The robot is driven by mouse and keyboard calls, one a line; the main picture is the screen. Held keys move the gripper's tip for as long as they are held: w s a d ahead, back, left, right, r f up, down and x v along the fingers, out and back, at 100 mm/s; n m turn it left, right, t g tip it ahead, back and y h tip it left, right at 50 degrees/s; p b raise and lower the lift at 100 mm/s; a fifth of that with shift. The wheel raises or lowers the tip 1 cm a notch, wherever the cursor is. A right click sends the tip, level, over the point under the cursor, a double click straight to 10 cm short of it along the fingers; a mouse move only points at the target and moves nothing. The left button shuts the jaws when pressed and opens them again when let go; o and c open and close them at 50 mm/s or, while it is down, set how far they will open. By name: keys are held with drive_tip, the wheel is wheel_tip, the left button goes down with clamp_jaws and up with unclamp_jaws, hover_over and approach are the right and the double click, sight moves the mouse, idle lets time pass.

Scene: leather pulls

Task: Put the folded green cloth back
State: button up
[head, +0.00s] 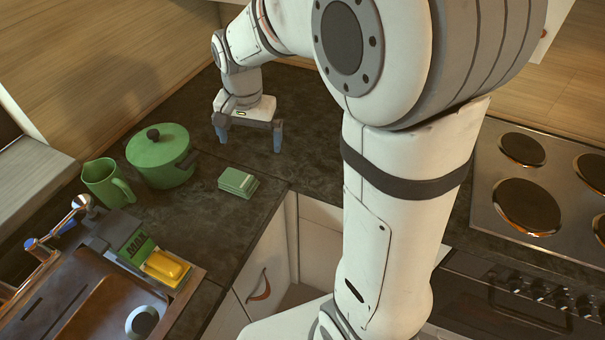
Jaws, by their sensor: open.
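The folded green cloth (238,182) lies flat on the dark countertop, close to the counter's inner corner edge. My gripper (249,140) is open and empty, pointing down above the counter. In the head view it is behind the cloth and slightly to its right, apart from it. Its two blue-grey fingertips are spread wide, one on each side. The exact height of the fingertips over the counter is hard to tell.
A green lidded pot (162,160) and a green jug (107,183) stand left of the cloth. A sink area with a yellow sponge (166,267) is at lower left. A stove (540,190) is at right. A drawer with a leather pull (260,285) is below the counter.

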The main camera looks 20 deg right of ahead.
drive_tip(key=s+d+r+n+t, duration=0.1)
drive_tip(key=s+d+n, duration=0.2)
drive_tip(key=s, duration=0.5)
drive_tip(key=s+d+r+n+t, duration=0.1)
drive_tip(key=s+d+r+n, duration=0.1)
drive_tip(key=s, duration=0.7)
drive_tip(key=shift+s+d+n, duration=0.3)
drive_tip(key=shift+d+n, duration=0.25)
drive_tip(key=shift+n, duration=0.05)
drive_tip(key=shift+r, duration=0.1)
